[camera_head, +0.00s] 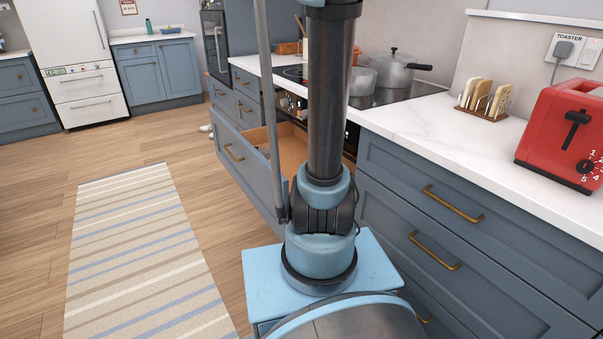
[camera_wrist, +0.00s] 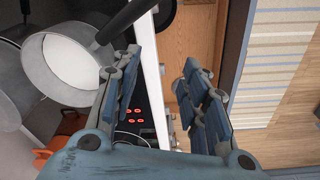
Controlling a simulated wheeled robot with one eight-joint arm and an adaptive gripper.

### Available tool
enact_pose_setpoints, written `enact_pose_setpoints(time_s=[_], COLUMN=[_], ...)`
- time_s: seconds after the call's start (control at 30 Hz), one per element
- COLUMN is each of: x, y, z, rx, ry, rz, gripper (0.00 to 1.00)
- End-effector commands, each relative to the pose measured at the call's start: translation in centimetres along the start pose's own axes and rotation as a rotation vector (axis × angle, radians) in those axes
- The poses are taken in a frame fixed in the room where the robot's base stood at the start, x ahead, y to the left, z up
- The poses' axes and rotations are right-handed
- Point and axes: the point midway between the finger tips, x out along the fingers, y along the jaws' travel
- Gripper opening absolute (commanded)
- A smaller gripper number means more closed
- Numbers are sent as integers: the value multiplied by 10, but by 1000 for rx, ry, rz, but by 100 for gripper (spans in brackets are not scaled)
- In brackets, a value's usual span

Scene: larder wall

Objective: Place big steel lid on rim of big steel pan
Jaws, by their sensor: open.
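A large steel pan (camera_head: 396,74) with a long black handle stands on the hob in the head view, behind my arm to the right. A steel lid (camera_head: 394,58) with a dark knob appears to sit on top of it. A second steel pan (camera_head: 362,82) stands to its left. In the wrist view a pale steel pan (camera_wrist: 85,65) with a black handle fills the upper left; I cannot tell which of the two it is. My gripper (camera_wrist: 160,65) is open and empty, to the right of that pan and apart from it. The head view does not show my gripper.
An open wooden-lined drawer (camera_head: 292,143) juts out below the counter behind my arm; it also shows in the wrist view (camera_wrist: 195,35). A toast rack (camera_head: 485,101) and red toaster (camera_head: 560,135) stand on the right counter. The floor by the striped rug (camera_head: 140,250) is clear.

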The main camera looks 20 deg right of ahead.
Motion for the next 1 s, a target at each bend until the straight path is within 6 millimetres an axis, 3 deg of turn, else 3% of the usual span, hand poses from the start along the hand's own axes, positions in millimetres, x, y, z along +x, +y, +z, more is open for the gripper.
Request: enact_pose_setpoints(time_s=[0.2, 0.5, 0.8, 1.0], x=[43, 117, 209, 258], y=[-47, -95, -127, -138], z=[67, 161, 252, 294], rx=[-15, -28, -43, -49], ry=[20, 47, 74, 86], rz=[-3, -10, -22, -29], gripper=[40, 40, 40, 40])
